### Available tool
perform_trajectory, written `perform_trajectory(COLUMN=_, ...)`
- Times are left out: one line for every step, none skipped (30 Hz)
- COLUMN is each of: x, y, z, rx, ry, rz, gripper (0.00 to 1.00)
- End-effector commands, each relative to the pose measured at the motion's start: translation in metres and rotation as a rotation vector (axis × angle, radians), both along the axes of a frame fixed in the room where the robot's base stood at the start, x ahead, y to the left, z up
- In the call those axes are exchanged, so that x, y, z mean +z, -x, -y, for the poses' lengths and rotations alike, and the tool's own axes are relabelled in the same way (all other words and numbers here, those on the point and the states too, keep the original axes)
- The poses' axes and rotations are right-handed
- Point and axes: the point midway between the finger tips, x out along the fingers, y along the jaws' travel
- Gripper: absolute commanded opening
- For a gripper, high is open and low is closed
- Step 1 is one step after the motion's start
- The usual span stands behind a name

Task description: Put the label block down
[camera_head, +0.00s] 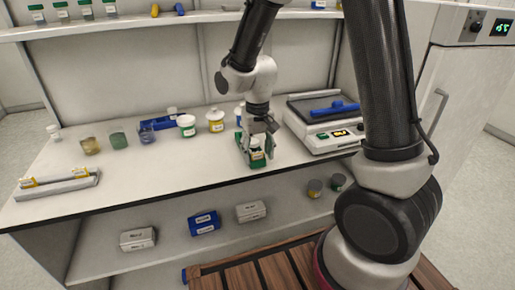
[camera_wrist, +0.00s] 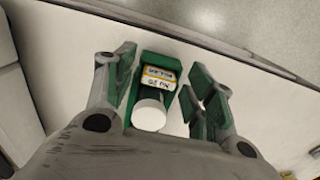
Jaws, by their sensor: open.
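The label block (camera_wrist: 160,77), a small piece with a white, yellow-edged printed face, is between the fingers of my gripper (camera_wrist: 158,82) in the wrist view. It sits against a green body, and a white round cap (camera_wrist: 149,115) is just nearer the palm. My gripper is open, with its green finger pads spread on both sides and a gap showing on the right. In the head view my gripper (camera_head: 257,148) is low over the front edge of the bench, around the green and white block (camera_head: 257,160). Whether the block bears fully on the bench is hard to tell.
The white bench (camera_head: 150,175) has a balance-like device (camera_head: 325,135) close on the right. White-capped jars (camera_head: 187,125) and (camera_head: 215,120) stand behind to the left. A blue rack (camera_head: 160,123) and several sample jars are farther left.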

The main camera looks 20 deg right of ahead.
Motion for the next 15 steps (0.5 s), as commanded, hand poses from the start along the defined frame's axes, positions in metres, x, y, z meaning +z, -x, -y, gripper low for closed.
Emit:
perform_trajectory(x=0.002, y=0.0, z=0.0, rx=0.0, ry=-0.001, rz=0.002, gripper=0.54)
perform_trajectory(x=0.004, y=-0.001, z=0.0, rx=0.0, ry=-0.001, rz=0.002, gripper=0.54)
perform_trajectory(x=0.009, y=-0.001, z=0.0, rx=0.0, ry=-0.001, rz=0.002, gripper=0.54)
perform_trajectory(x=0.013, y=-0.001, z=0.0, rx=0.0, ry=-0.001, rz=0.003, gripper=0.54)
perform_trajectory(x=0.018, y=-0.001, z=0.0, rx=0.0, ry=-0.002, rz=0.005, gripper=0.54)
perform_trajectory(x=0.026, y=-0.001, z=0.0, rx=0.0, ry=-0.002, rz=0.005, gripper=0.54)
perform_trajectory(x=0.033, y=-0.001, z=-0.001, rx=0.0, ry=-0.002, rz=0.006, gripper=0.54)
perform_trajectory(x=0.039, y=-0.001, z=-0.001, rx=0.0, ry=-0.003, rz=0.007, gripper=0.54)
perform_trajectory(x=0.049, y=-0.002, z=-0.001, rx=0.0, ry=-0.003, rz=0.007, gripper=0.54)
perform_trajectory(x=0.056, y=-0.001, z=-0.001, rx=0.0, ry=-0.002, rz=0.006, gripper=0.54)
perform_trajectory(x=0.063, y=-0.001, z=-0.001, rx=0.0, ry=-0.003, rz=0.007, gripper=0.54)
perform_trajectory(x=0.072, y=-0.001, z=-0.001, rx=0.0, ry=-0.003, rz=0.007, gripper=0.54)
perform_trajectory(x=0.079, y=-0.001, z=-0.001, rx=0.0, ry=-0.002, rz=0.005, gripper=0.54)
perform_trajectory(x=0.085, y=-0.001, z=-0.001, rx=0.0, ry=-0.002, rz=0.006, gripper=0.54)
perform_trajectory(x=0.093, y=-0.001, z=0.0, rx=0.0, ry=-0.002, rz=0.005, gripper=0.54)
